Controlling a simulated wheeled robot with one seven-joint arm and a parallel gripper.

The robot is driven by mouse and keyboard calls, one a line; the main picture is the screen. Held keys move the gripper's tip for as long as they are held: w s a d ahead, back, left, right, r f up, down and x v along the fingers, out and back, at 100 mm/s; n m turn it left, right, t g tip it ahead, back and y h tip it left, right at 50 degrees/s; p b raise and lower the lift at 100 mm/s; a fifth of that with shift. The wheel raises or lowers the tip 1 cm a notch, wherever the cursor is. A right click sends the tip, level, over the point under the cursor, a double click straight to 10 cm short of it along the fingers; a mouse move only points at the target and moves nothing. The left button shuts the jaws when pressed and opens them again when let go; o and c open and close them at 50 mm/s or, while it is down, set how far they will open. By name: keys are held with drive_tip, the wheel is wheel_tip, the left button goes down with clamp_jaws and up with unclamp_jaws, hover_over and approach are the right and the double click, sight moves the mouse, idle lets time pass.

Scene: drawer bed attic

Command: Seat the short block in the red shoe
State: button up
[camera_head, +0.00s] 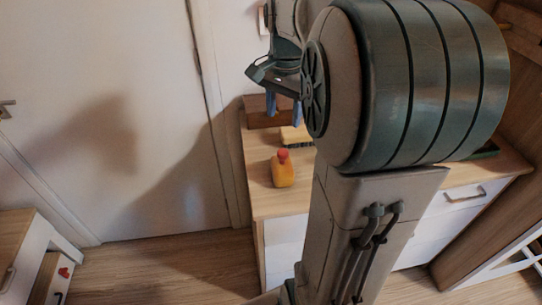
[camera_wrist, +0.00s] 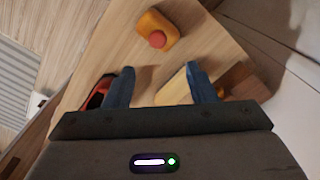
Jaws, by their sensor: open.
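My gripper (camera_wrist: 159,86) is open, its two blue fingers pointing down above the cabinet top, with nothing gripped between them. It also shows in the head view (camera_head: 283,110), partly behind my arm. A red and black item (camera_wrist: 97,92), likely the red shoe, lies beside the left finger in the wrist view, partly covered by it. My arm seems to hide it in the head view. A pale yellow block-like piece (camera_wrist: 174,91) lies beside the right finger, partly covered; it also shows in the head view (camera_head: 296,135). I cannot tell whether it is the short block.
A brown wooden block or box (camera_head: 262,111) stands at the cabinet's back edge, also in the wrist view (camera_wrist: 246,86). An orange bottle with a red cap (camera_head: 282,172) stands on the cabinet top (camera_head: 262,200). A low cabinet (camera_head: 20,245) stands at lower left; bare floor lies between.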

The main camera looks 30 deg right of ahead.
sight(283, 151)
wheel_tip(283, 151, down, 8)
drive_tip(key=shift+f, duration=0.1)
drive_tip(key=shift+s+f, duration=0.2)
drive_tip(key=shift+f, duration=2.45)
clamp_jaws()
